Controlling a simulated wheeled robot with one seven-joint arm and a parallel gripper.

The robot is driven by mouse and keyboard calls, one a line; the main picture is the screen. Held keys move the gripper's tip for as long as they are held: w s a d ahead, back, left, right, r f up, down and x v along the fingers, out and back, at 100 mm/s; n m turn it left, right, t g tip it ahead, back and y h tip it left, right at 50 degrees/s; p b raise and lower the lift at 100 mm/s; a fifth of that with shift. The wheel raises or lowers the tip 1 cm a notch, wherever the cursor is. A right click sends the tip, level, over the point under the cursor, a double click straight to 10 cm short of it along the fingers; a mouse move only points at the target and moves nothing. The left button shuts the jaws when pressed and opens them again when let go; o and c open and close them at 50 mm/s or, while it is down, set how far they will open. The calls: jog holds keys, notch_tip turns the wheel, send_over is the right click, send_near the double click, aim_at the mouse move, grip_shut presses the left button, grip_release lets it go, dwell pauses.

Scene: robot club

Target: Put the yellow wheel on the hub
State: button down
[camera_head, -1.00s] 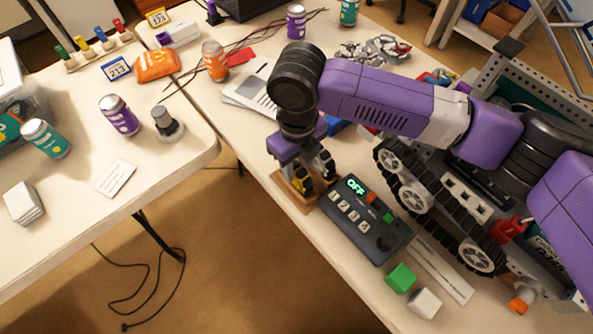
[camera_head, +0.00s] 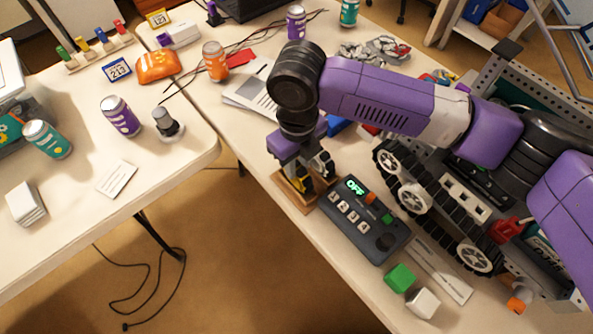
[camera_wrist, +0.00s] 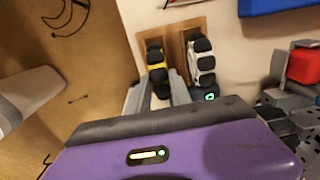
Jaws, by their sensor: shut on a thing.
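The yellow wheel (camera_wrist: 156,60) with a black tread stands upright in a wooden rack (camera_wrist: 178,28). My gripper (camera_wrist: 157,92) is shut on it, one finger on each side. In the head view my gripper (camera_head: 312,176) points down at the rack (camera_head: 287,190), and the wheel is mostly hidden by the fingers. A white wheel (camera_wrist: 201,60) stands beside the yellow one in the rack. An orange piece (camera_head: 516,304) sits at the lower end of the tracked rover (camera_head: 462,205); I cannot tell whether it is the hub.
A control box (camera_head: 362,218) reading OFF stands right of the rack, close to the rover. A green block (camera_head: 400,278) and a white block (camera_head: 423,302) lie near the table's front edge. A gap separates this table from the left table (camera_head: 75,205).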

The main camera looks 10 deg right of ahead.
jog(key=shift+r+p, duration=1.85)
jog(key=shift+r, duration=0.75)
jog(key=c, duration=2)
grip_release()
grip_shut()
